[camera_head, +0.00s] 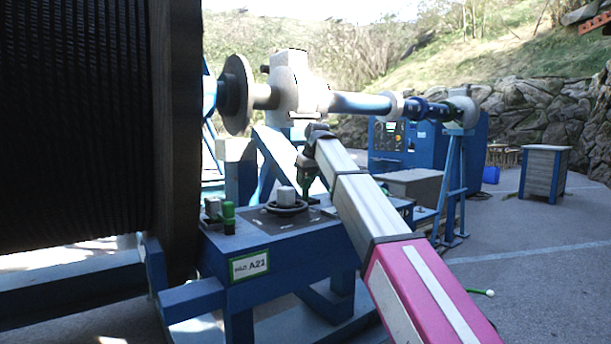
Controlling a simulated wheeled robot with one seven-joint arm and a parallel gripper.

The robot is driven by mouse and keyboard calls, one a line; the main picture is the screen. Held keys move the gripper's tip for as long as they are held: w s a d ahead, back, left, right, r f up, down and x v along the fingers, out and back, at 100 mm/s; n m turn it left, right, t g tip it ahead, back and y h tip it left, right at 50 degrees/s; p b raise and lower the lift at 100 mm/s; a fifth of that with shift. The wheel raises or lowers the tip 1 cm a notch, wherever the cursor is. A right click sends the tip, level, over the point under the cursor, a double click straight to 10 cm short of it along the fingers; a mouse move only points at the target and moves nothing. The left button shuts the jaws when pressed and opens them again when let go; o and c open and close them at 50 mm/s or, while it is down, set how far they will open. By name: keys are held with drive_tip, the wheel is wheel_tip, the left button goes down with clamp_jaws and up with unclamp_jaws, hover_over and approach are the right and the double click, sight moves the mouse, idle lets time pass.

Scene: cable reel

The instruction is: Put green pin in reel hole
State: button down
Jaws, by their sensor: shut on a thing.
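My gripper (308,180) points down at the end of my arm, above the back of a blue stand (262,262). It is small and dark in this view. It is shut on a small greenish thing, too unclear to name. A green-topped upright piece (228,213) stands at the stand's left corner beside small grey pieces, apart from my gripper. I cannot tell whether it is a pin. The large dark cable reel (85,120) fills the left side, with its rim facing the stand. No hole in the reel can be made out.
A white cylinder on a dark disc (286,198) sits on the stand top. A horizontal shaft (360,103) with a flange (236,95) runs behind my arm. A blue cabinet (400,145) and a grey crate (544,172) stand farther back. Open paving lies at right.

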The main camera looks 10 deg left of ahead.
sight(306, 187)
drive_tip(key=shift+f, duration=1.55)
drive_tip(key=c, duration=0.6)
unclamp_jaws()
drive_tip(key=v, duration=1)
drive_tip(key=shift+r, duration=0.4)
drive_tip(key=shift+s+d, duration=0.1)
